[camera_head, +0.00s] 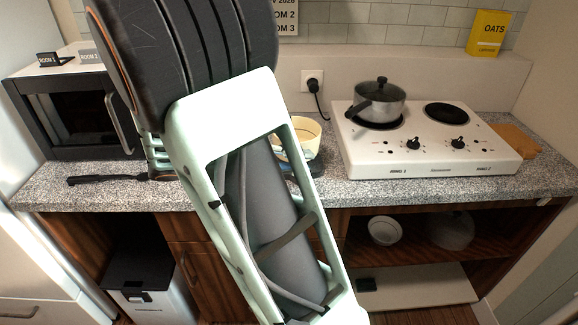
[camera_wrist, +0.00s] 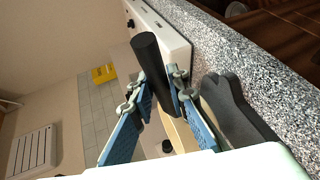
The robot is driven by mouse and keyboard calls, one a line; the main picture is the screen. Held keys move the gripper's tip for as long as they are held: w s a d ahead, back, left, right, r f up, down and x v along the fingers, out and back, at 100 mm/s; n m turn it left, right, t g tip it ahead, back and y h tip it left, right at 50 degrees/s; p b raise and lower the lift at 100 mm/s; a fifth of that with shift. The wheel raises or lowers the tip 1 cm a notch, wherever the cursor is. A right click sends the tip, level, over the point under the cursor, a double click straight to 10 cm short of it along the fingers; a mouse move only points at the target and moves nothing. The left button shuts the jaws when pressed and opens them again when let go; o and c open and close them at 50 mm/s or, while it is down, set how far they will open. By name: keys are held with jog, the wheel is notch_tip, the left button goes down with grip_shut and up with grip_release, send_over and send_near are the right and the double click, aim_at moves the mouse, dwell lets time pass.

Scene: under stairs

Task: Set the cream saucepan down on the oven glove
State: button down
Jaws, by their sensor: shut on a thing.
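The cream saucepan (camera_head: 306,134) shows in the head view just right of my arm, above the worktop and left of the hob, partly hidden by the arm. In the wrist view my gripper (camera_wrist: 158,80) is shut on its black handle (camera_wrist: 149,58), and a little of the cream pan wall (camera_wrist: 178,132) shows between the blue finger pads. A dark grey mitt-shaped piece, apparently the oven glove (camera_wrist: 232,108), lies on the worktop beside the right finger. In the head view it is mostly hidden. I cannot tell whether pan and glove touch.
A white two-plate hob (camera_head: 430,165) stands right of the pan, with a lidded grey pot (camera_head: 380,101) on its left plate. A microwave (camera_head: 75,115) stands at left. A dark utensil (camera_head: 105,180) lies near the front edge of the speckled worktop (camera_head: 400,191).

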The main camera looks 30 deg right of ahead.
jog(key=shift+w+d+f, duration=0.15)
jog(key=shift+d+f, duration=0.15)
jog(key=shift+f, duration=0.1)
jog(key=shift+w+d+f, duration=0.1)
jog(key=shift+d+f, duration=0.05)
jog(key=shift+f, duration=1.5)
jog(key=shift+f, duration=0.2)
jog(key=c, duration=1.8)
grip_release()
jog(key=shift+c, duration=0.2)
jog(key=shift+r, duration=0.15)
jog(key=v, duration=1.2)
